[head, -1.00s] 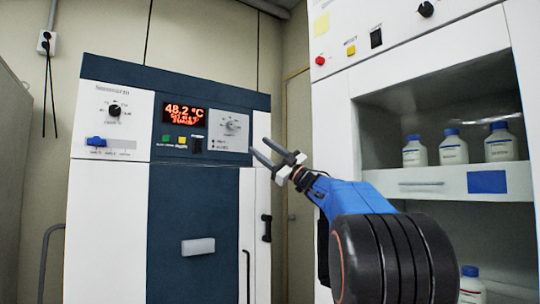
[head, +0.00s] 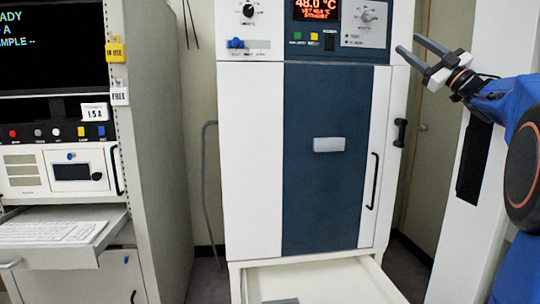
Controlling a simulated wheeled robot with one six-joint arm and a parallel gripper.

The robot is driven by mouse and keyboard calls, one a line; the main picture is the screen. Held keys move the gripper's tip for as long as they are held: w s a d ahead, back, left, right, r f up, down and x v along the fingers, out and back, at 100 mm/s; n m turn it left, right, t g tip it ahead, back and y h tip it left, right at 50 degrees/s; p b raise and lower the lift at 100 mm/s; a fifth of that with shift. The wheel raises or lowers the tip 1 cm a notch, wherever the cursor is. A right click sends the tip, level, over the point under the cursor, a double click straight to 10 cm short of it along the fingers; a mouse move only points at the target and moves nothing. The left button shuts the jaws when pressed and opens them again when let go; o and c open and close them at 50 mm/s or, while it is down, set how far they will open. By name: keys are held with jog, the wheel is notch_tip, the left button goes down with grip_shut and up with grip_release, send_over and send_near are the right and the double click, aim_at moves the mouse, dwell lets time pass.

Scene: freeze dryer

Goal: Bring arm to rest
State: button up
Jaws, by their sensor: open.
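My gripper (head: 415,52) is at the upper right of the head view, at the end of my blue and black arm. Its two grey fingers are apart, with nothing between them. They point up and left, in front of the upper right edge of the freeze dryer (head: 250,150) in the picture. I cannot tell how far the fingers are from it. The freeze dryer has a white body, a dark blue door panel and a red display (head: 317,9) reading about 48.0 °C.
An open, pulled-out drawer (head: 330,283) juts from under the dryer, with a grey flat thing (head: 281,301) inside. At left stands a console rack (head: 150,130) with a screen (head: 50,45) and a keyboard (head: 48,232) on a pulled-out shelf. Some floor (head: 207,277) shows between rack and dryer.

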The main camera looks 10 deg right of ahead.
jog(key=s+a+f+m+g+h, duration=0.3)
jog(key=s+a+f+m+h, duration=0.15)
jog(key=f, duration=0.65)
jog(key=s+a+f+m+g+h, duration=0.25)
jog(key=f+m+h, duration=0.35)
jog(key=f, duration=0.6)
jog(key=s+a+f+m+g+h, duration=0.35)
jog(key=a+f+m+h, duration=0.2)
jog(key=f, duration=0.55)
jog(key=s+a+f+g+y, duration=0.2)
jog(key=s+a+f+g, duration=0.2)
jog(key=s+f, duration=0.8)
jog(key=s+a+f+n+g+y, duration=0.1)
jog(key=s+a+f+g, duration=0.3)
jog(key=s+a+f, duration=0.4)
jog(key=s+f+y, duration=0.1)
jog(key=s+f, duration=0.4)
jog(key=f, duration=0.2)
jog(key=shift+s+n, duration=0.2)
jog(key=shift+n, duration=0.1)
